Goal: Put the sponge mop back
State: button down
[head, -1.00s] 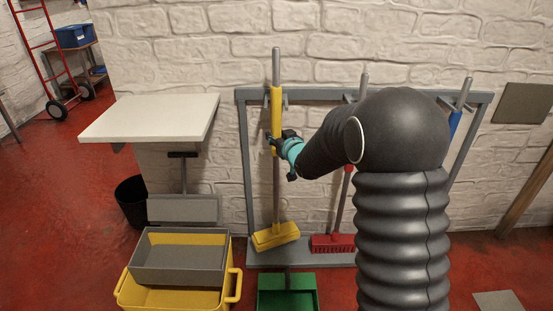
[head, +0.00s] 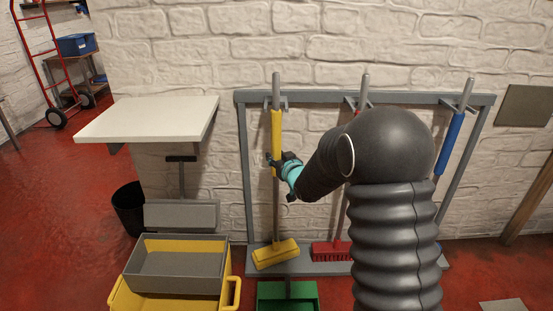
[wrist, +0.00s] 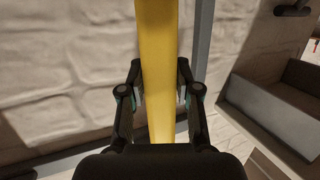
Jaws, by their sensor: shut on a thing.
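The sponge mop (head: 278,130) has a grey pole, a yellow grip and a yellow head (head: 275,253). It stands almost upright at the left of the grey wall rack (head: 243,165). Its pole is at the left hook pair, and its head is in front of the rack's bottom rail. I cannot tell whether the head touches the rail. My gripper (head: 276,163) is shut on the yellow grip. In the wrist view, the fingers of my gripper (wrist: 160,100) lie on both sides of the yellow grip (wrist: 157,60).
A red broom (head: 331,250) and a blue-gripped tool (head: 450,142) hang to the right, partly behind my arm. A green dustpan (head: 287,296) is below. A yellow and grey bucket (head: 228,292) and a white wall table (head: 150,118) are to the left.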

jog(key=shift+f, duration=0.1)
jog(key=c, duration=0.8)
grip_release()
jog(key=shift+r, duration=0.25)
jog(key=s+d+r+m+g+h, duration=0.1)
jog(key=s+d+r+h, duration=0.15)
jog(key=s+d, duration=0.4)
jog(key=s+d+r+m+g+h, duration=0.1)
jog(key=s+d+r+g, duration=0.15)
jog(key=s, duration=0.75)
jog(key=s+d+r+m+h, duration=0.1)
jog(key=s+d+r+h, duration=0.15)
jog(key=s+d, duration=0.45)
jog(key=s+g, duration=0.1)
jog(key=s, duration=0.6)
jog(key=s+m+g, duration=0.1)
jog(key=s+g, duration=0.1)
jog(key=s, duration=0.6)
jog(key=s+g, duration=0.2)
jog(key=s, duration=0.6)
jog(key=shift+s+a+f+g, duration=0.2)
jog(key=shift+a+f+g, duration=0.05)
jog(key=shift+a+f, duration=0.1)
